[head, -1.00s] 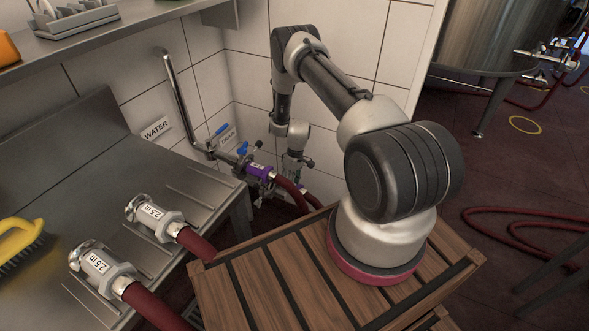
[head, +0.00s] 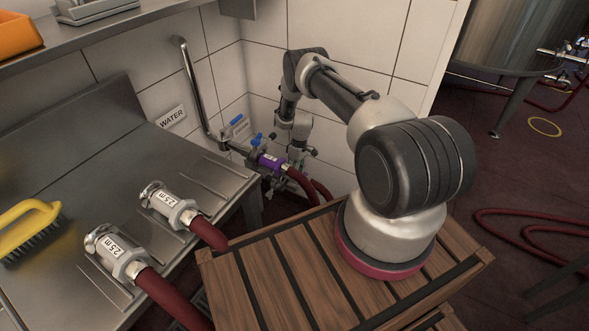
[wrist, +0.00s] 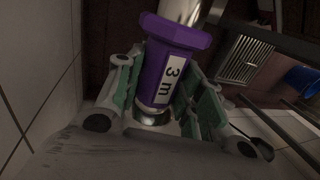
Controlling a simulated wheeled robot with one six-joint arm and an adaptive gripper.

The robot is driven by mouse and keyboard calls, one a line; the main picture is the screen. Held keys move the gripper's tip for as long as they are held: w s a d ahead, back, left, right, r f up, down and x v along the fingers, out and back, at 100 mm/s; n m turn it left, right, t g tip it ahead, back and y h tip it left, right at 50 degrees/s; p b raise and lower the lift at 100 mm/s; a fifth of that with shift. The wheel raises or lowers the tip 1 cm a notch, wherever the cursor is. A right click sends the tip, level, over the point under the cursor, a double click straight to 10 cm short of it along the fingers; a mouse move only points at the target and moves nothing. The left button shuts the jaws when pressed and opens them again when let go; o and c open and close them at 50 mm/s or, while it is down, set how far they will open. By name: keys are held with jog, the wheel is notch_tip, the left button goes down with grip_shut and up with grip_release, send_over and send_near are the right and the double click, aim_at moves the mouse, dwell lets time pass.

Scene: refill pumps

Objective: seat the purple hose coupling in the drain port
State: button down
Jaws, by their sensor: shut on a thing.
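The purple hose coupling (wrist: 165,55) fills the middle of the wrist view, with a white "3 m" label and shiny metal at both ends. My gripper (wrist: 160,92) is shut on it, a teal-padded finger on each side. In the head view, my gripper (head: 298,160) hangs low near the tiled wall, its fingertips partly hidden. A labelled purple coupling (head: 270,162) shows just left of it, in line with a metal valve pipe (head: 238,148). I cannot tell whether this is the held one. The mouth of the drain port is hidden in both views.
A WATER sign (head: 171,117) and blue valve handles (head: 237,119) are at the wall. Red hose (head: 302,183) hangs below.

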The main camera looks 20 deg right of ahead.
aim_at(295, 186)
jog(key=shift+f, duration=2.5)
jog(key=shift+f, duration=0.15)
jog(key=c, duration=0.9)
grip_release()
jog(key=shift+o, duration=0.2)
jog(key=shift+f, duration=0.1)
jog(key=v, duration=1.2)
jog(key=shift+s, duration=0.15)
